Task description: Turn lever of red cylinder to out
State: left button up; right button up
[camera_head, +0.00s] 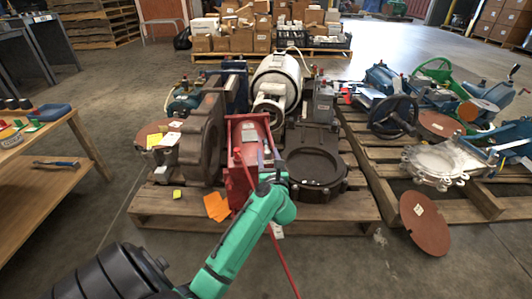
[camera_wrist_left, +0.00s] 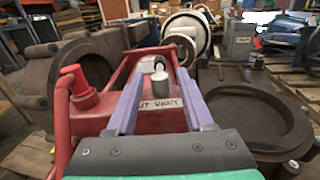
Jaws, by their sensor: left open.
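The red cylinder (camera_head: 238,175) stands on the wooden pallet in the middle of the head view. In the left wrist view its red top (camera_wrist_left: 98,112) fills the centre. A small grey metal lever or knob (camera_wrist_left: 160,84) stands up on it, behind a pale label (camera_wrist_left: 160,105) partly reading "UT VENT". My left gripper (camera_head: 268,152) is at the top of the red cylinder. Its two lilac fingers are open, one on each side of the grey knob in the left wrist view. Whether they touch it I cannot tell. My right gripper is not in view.
A brown ring-shaped casting (camera_head: 200,140) is left of the cylinder, and a dark round casting (camera_head: 315,165) right. A white motor-like drum (camera_head: 277,80) is behind. A thin red bar (camera_head: 284,265) slants toward the front. Another loaded pallet (camera_head: 385,165) is right; a wooden bench (camera_head: 30,185) is left.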

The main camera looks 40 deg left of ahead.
aim_at(266, 145)
pick_arm(q)
jog(key=b+x, duration=0.1)
jog(key=x, duration=0.3)
jog(key=shift+w+a, duration=0.2)
jog(key=shift+a, duration=0.1)
grip_shut()
jog(key=shift+f, duration=0.15)
dwell(0.9)
